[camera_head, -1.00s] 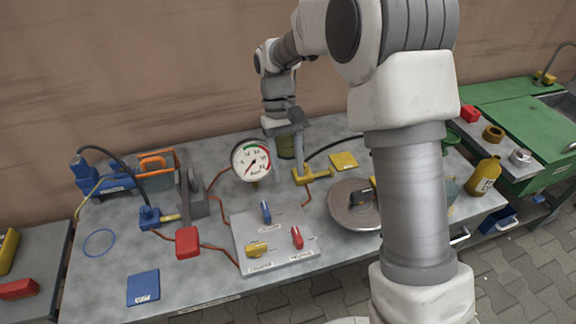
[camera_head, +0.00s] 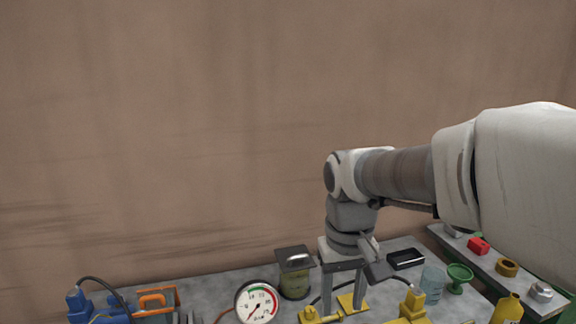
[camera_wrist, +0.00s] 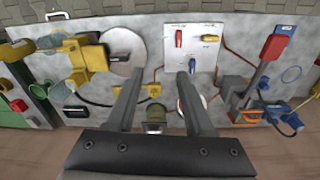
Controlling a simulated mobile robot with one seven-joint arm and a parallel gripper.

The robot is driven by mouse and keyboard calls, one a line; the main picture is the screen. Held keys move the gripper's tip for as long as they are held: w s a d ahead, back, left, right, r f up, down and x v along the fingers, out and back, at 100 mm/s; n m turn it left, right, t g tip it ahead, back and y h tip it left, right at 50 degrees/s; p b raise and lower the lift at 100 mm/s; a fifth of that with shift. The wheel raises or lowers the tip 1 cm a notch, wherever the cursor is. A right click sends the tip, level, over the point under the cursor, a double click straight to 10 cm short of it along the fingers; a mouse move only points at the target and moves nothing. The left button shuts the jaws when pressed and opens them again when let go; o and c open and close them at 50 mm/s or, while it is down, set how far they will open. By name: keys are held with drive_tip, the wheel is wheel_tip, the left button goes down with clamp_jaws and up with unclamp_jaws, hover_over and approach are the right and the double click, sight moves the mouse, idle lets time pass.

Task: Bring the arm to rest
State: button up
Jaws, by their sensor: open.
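My gripper (camera_head: 343,298) hangs from my arm with its fingers pointing down, above the back part of the grey workbench (camera_head: 216,290). Yellow fittings (camera_head: 320,316) lie near the fingertips. I cannot tell the exact height of the fingertips above them.
A white panel with red, blue and yellow handles (camera_wrist: 207,60) and a round metal disc (camera_wrist: 122,45) lie on the bench. A green funnel (camera_head: 459,276) and a clear glass (camera_head: 432,283) stand right. The wall (camera_head: 180,130) rises behind; the space above the bench is clear.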

drive_tip(key=s+d+r+m+t, duration=0.1)
drive_tip(key=s+d+t, duration=0.1)
drive_tip(key=s, duration=0.3)
drive_tip(key=s+d+r+t+p, duration=0.1)
drive_tip(key=s+d+r+t, duration=0.1)
drive_tip(key=s, duration=0.4)
drive_tip(key=shift+d+r+m+t, duration=0.25)
drive_tip(key=shift+d+m+t, duration=0.15)
drive_tip(key=shift+d+t, duration=0.15)
drive_tip(key=shift+a, duration=0.15)
idle(0.9)
